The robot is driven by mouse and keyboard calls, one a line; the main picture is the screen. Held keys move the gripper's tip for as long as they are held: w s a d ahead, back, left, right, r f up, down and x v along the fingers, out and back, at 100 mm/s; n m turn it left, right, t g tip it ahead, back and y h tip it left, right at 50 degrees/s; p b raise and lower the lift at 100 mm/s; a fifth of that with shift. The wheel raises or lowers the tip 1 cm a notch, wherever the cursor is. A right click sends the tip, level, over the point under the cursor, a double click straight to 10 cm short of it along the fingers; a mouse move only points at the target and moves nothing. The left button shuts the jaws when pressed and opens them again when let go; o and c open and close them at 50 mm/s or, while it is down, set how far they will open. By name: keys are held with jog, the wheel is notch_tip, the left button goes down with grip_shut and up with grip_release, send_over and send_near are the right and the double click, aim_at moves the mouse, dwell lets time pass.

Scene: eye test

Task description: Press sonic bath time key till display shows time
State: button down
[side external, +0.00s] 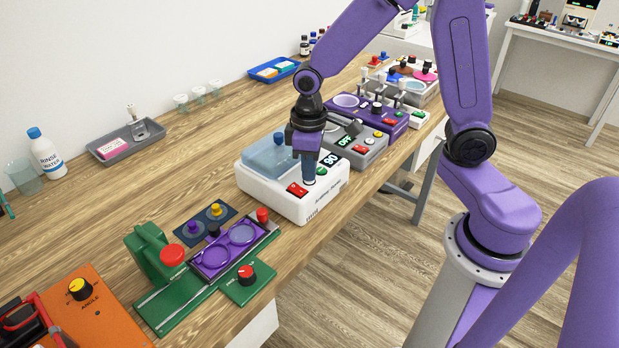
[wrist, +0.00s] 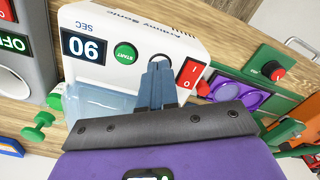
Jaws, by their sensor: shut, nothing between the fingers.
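The sonic bath (side external: 270,196) is a white box with a clear blue lid (side external: 268,153) on the bench. Its display (side external: 330,159) is lit and appears to read 90; it also shows in the wrist view (wrist: 83,46), marked SEC. A green START key (wrist: 125,55) and a red power switch (wrist: 190,74) are on the same panel. My gripper (side external: 309,182) is shut and empty, pointing down, with its tips at the panel between these two. In the wrist view the tips (wrist: 160,62) cover most of a round key; whether it is pressed cannot be told.
A grey device with an OFF display (side external: 358,148) stands close behind the bath. A purple tray with round lenses (side external: 228,245) and a green press (side external: 155,258) stand in front.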

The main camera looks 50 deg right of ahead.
jog(key=shift+f, duration=0.2)
dwell(0.3)
notch_tip(320, 180, up, 8)
dwell(1.0)
jog(key=s+n, duration=0.6)
jog(key=s, duration=1.4)
jog(key=shift+s+d+f+n, duration=0.25)
jog(key=shift+d+f+n, duration=0.05)
jog(key=shift+f, duration=0.1)
jog(key=shift+w, duration=0.1)
dwell(2.1)
